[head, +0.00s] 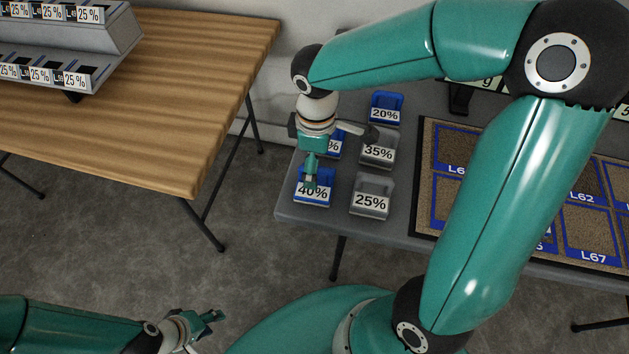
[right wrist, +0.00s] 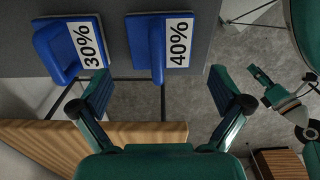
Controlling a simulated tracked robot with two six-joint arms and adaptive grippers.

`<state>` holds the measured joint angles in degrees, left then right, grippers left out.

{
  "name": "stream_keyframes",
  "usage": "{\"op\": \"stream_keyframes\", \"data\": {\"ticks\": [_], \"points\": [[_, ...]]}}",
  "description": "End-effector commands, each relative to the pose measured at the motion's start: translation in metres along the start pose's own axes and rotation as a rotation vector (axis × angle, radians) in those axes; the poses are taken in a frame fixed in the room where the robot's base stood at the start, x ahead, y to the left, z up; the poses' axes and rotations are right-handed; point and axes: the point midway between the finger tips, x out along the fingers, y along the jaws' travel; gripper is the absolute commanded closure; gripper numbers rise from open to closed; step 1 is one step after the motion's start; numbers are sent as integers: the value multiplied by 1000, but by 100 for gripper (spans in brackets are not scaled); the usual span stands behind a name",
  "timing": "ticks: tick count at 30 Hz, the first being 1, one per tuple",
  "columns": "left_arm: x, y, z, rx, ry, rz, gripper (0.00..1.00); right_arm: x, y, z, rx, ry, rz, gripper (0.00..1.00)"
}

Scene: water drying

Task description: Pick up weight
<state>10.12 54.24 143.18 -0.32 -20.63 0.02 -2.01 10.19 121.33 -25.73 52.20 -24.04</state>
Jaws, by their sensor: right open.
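In the head view, several labelled weights stand at the left end of a grey table. They are a blue 40% weight (head: 314,200), a grey 25% weight (head: 371,203), a grey 35% weight (head: 377,155), a blue 20% weight (head: 386,113) and a blue one (head: 334,147) partly hidden by my right wrist. My right gripper (head: 311,183) is above the 40% weight. In the right wrist view my right gripper (right wrist: 163,88) is open and empty, with the 40% weight (right wrist: 158,48) just beyond its fingers and a blue 30% weight (right wrist: 68,50) to the left. My left gripper (head: 212,317) is open and empty at the bottom left.
A soil tray (head: 415,180) with blue-framed, labelled cells lies right of the weights, partly hidden by my right arm. A wooden table (head: 190,90) at the left carries a stepped grey rack (head: 110,45) with 25% labels. Bare floor lies between the tables.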

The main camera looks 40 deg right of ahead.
Motion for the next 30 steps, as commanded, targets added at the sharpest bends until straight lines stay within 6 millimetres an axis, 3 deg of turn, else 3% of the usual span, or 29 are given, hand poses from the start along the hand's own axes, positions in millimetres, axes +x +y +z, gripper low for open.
{"op": "stream_keyframes", "data": {"ticks": [3, 11, 19, 29, 30], "points": [[3, -1, 0, 0, 0, 0, 60, 18, 0, 0, 1, -2, -1, 0], [4, -1, 0, 0, 0, 0, 60, 34, 0, -1, -1, -2, -2, 0], [7, -2, 0, 0, 0, 0, 60, 71, 0, -3, -1, -1, -2, 0], [7, -2, 0, 0, 0, 0, 60, 77, 1, -4, -2, 1, 0, 0], [7, -2, 0, 0, 0, 0, 60, 77, 1, -4, -2, 1, 0, 7]]}}
